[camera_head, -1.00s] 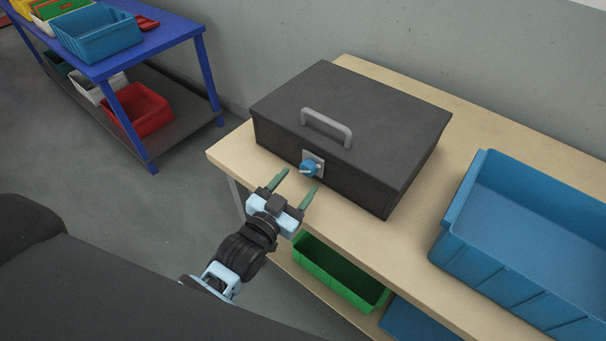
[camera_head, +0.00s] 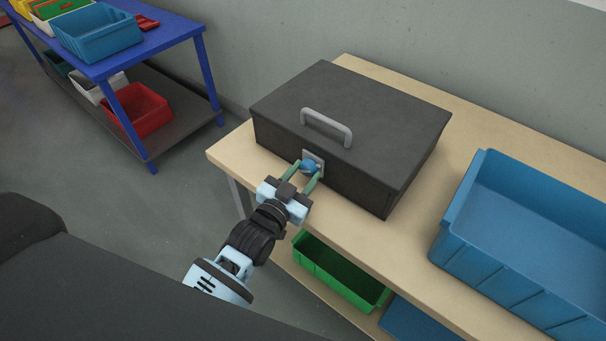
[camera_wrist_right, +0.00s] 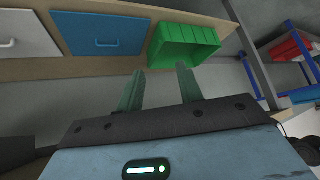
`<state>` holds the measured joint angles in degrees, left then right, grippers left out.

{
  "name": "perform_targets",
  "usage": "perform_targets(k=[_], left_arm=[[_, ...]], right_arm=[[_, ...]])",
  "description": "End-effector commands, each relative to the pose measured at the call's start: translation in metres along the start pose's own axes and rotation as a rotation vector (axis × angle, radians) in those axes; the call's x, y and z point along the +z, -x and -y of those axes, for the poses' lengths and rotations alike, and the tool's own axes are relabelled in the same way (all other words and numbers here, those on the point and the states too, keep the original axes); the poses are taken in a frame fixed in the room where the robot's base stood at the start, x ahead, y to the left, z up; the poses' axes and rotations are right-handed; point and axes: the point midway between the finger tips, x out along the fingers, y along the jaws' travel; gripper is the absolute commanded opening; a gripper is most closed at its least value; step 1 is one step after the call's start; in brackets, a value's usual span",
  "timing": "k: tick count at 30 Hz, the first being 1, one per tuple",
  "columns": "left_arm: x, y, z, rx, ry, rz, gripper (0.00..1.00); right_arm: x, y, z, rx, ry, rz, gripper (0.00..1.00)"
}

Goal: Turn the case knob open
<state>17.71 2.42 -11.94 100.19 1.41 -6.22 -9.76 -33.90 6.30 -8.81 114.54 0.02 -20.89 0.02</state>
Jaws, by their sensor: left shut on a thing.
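The dark grey case (camera_head: 350,120) sits closed on the wooden bench, with a grey handle (camera_head: 327,127) on its lid. The blue case knob (camera_head: 309,165) is on a light plate on the case's front face. My left gripper (camera_head: 305,172) is shut on the knob, one green finger on each side; the fingers partly hide the knob. My right gripper (camera_wrist_right: 161,88) shows in the right wrist view, its two green fingers apart with nothing between them. It is not in the head view.
A large blue bin (camera_head: 530,240) stands on the bench right of the case. A green bin (camera_head: 340,272) sits on the shelf below. A blue rack (camera_head: 150,50) with several bins stands at the far left. The bench top between case and blue bin is clear.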

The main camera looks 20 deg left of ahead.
Motion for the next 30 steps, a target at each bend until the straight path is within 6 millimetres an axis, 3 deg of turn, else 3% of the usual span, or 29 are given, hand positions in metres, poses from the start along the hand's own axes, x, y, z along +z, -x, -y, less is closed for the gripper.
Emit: perform_targets(k=[14, 30], left_arm=[[-0.004, 0.000, 0.001, 0.003, 0.138, 0.017, 0.14], [-0.006, -0.001, 0.001, 0.015, 0.619, 0.081, 0.14]], right_arm=[[-0.010, 0.010, 0.001, 0.001, 0.002, -0.012, 0.36], [-0.049, 0.021, -0.005, 0.010, 0.021, -0.079, 0.36]])
